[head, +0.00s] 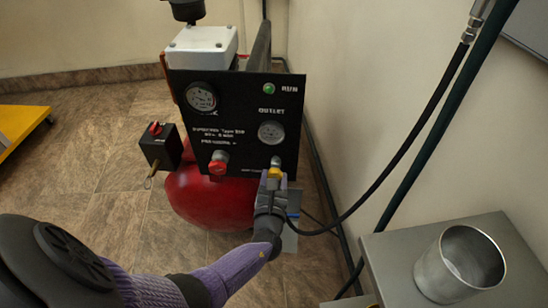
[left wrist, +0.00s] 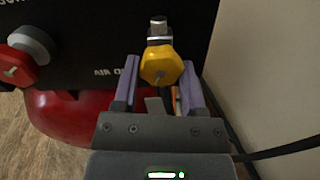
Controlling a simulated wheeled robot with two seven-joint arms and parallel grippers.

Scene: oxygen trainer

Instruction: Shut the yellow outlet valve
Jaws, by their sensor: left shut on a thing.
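The yellow outlet valve knob (head: 275,172) sits low on the right of the black panel, under the outlet gauge (head: 271,132). In the left wrist view the yellow knob (left wrist: 161,65) is large and has a small mark on its face. My left gripper (head: 272,182) reaches up to it from below. Its two purple fingers (left wrist: 160,82) stand on either side of the knob and are shut on it. The lower part of the valve body is hidden by the gripper. My right gripper is not in view.
A red knob (head: 218,162) is left of the yellow one. A red tank (head: 205,200) lies below the panel (head: 240,90). A dark hose (head: 410,130) hangs at right. A metal cup (head: 459,265) stands on a grey table (head: 400,252). A wall is close on the right.

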